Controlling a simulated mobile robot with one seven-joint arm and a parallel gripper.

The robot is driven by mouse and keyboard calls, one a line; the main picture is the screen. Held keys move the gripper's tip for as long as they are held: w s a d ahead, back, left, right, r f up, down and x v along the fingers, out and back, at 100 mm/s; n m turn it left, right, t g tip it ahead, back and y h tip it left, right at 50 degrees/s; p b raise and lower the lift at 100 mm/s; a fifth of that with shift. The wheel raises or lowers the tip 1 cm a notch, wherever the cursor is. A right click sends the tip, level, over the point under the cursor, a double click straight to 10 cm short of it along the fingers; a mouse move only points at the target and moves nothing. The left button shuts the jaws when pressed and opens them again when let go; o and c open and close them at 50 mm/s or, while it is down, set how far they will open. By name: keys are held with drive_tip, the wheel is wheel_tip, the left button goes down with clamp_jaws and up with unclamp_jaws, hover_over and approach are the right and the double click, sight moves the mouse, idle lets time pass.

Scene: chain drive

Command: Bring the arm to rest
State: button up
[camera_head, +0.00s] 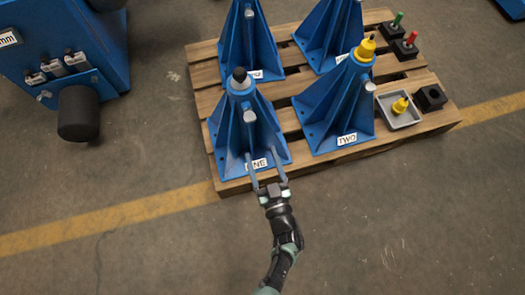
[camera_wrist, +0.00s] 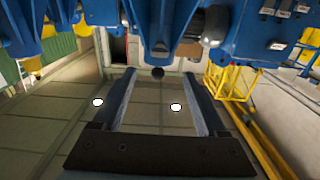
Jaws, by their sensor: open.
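My gripper (camera_head: 262,168) is open and empty in the head view, at the front edge of the pallet. Its two fingers point at the foot of the blue stand labelled ONE (camera_head: 240,125), which has a black knob (camera_head: 240,78) on top. I cannot tell whether the fingers touch the stand. In the wrist view the open fingers (camera_wrist: 165,95) show with nothing between them but a far background of floor or ceiling panels.
Stand TWO (camera_head: 340,105) carries a yellow cap (camera_head: 366,48). A grey tray (camera_head: 385,120) with a yellow piece and black blocks (camera_head: 429,97) sit at right on the wooden pallet (camera_head: 230,187). A blue machine (camera_head: 65,45) stands at left. The front floor is clear.

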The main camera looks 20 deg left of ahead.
drive_tip(key=w+d+r+t+h, duration=0.2)
drive_tip(key=w+d+r, duration=0.2)
drive_tip(key=w+r, duration=0.45)
drive_tip(key=w+d+r+t+h, duration=0.2)
drive_tip(key=w+d+r+t, duration=0.1)
drive_tip(key=w+r, duration=0.5)
drive_tip(key=w+d+r+m+t+h, duration=0.2)
drive_tip(key=d+r, duration=0.1)
drive_tip(key=r, duration=1)
drive_tip(key=w+d+r+m+t+h, duration=0.1)
drive_tip(key=w+d+r+t+h, duration=0.15)
drive_tip(key=r, duration=1.05)
drive_tip(key=s+r+m+t+h, duration=0.1)
drive_tip(key=s+r+m+h, duration=0.15)
drive_tip(key=r, duration=0.65)
drive_tip(key=s+r+m+h, duration=0.1)
drive_tip(key=s+r, duration=0.3)
drive_tip(key=r, duration=0.5)
drive_tip(key=s+a+r+t+y, duration=0.1)
drive_tip(key=s+a+r, duration=0.1)
drive_tip(key=s+r, duration=0.6)
drive_tip(key=s+a+r+t+y, duration=0.1)
drive_tip(key=s+a+r, duration=0.1)
drive_tip(key=s+r, duration=0.55)
wheel_tip(320, 180, up, 28)
drive_tip(key=p, duration=2.8)
drive_tip(key=shift+s+d+p, duration=0.2)
drive_tip(key=shift+p, duration=0.2)
